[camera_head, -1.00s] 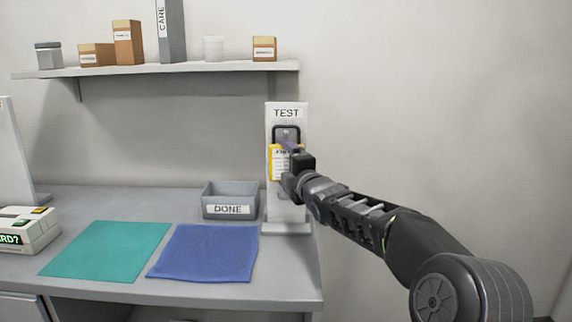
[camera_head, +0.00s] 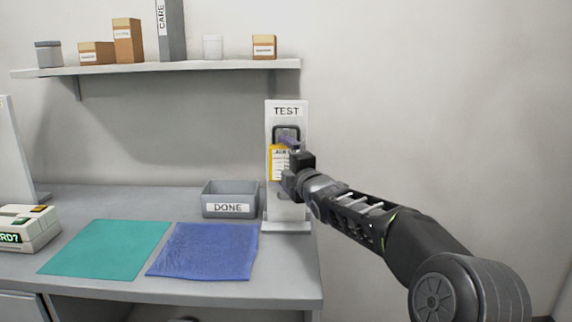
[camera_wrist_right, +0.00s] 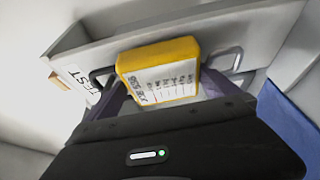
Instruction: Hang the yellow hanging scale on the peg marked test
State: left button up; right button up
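The yellow hanging scale (camera_head: 278,162) is upright against the front of the white stand marked TEST (camera_head: 299,118). It has a black loop (camera_head: 275,130) at its top and a white label on its face. My right gripper (camera_head: 291,146) reaches it from the right. In the right wrist view the scale's yellow body (camera_wrist_right: 158,53) sits between the two purple fingers (camera_wrist_right: 160,92), which appear closed on its sides. The loop is at the height of the peg, but the peg is hidden, so I cannot tell whether the loop is around it. My left gripper is out of view.
A grey bin marked DONE (camera_head: 230,187) stands just left of the stand. A teal mat (camera_head: 105,247) and a blue mat (camera_head: 205,251) lie bare in front. A cream device (camera_head: 27,232) is at the left edge. A shelf (camera_head: 200,66) with boxes and jars hangs above.

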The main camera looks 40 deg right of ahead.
jog(key=shift+f, duration=0.1)
jog(key=shift+s, duration=0.2)
jog(key=b+v, duration=0.1)
jog(key=v, duration=0.6)
jog(key=shift+s, duration=0.15)
jog(key=shift+a, duration=0.1)
